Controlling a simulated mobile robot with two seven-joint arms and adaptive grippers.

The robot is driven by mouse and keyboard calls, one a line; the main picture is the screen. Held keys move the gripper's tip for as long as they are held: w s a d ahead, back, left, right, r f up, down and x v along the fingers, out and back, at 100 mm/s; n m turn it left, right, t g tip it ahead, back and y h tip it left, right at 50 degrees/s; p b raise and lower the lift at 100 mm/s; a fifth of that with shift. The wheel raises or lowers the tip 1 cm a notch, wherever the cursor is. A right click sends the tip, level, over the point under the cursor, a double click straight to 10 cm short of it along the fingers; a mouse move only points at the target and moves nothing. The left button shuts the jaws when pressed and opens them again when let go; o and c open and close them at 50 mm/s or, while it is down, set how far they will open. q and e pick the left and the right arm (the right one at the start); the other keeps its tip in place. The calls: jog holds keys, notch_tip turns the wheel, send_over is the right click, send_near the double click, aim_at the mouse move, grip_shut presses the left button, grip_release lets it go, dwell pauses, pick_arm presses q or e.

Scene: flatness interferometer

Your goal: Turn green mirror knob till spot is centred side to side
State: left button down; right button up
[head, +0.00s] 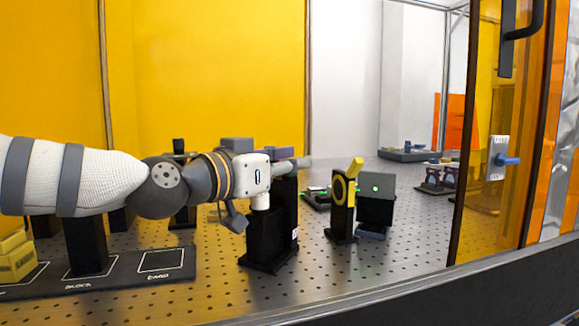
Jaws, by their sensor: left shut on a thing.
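My left arm reaches in from the left. Its left gripper (236,216) shows only in part, as a dark finger below the white wrist housing, beside a black post mount (268,238). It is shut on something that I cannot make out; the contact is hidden. The green mirror knob cannot be picked out. A bright green spot (375,189) shows on a dark grey screen (384,181), near its middle side to side. A black mount with a yellow ring (339,189) and a yellow lever stands just left of the screen. My right gripper is not in view.
A black labelled tray (120,277) lies at the front left, with yellow blocks (16,257) at its left end. Small optics (440,175) sit farther back. The front centre of the perforated table (340,275) is clear.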

pick_arm(q)
jog(key=c, duration=1.4)
grip_release()
jog(key=shift+o, duration=0.2)
jog(key=v, duration=1.2)
notch_tip(320, 180, up, 11)
jog(key=p, duration=0.5)
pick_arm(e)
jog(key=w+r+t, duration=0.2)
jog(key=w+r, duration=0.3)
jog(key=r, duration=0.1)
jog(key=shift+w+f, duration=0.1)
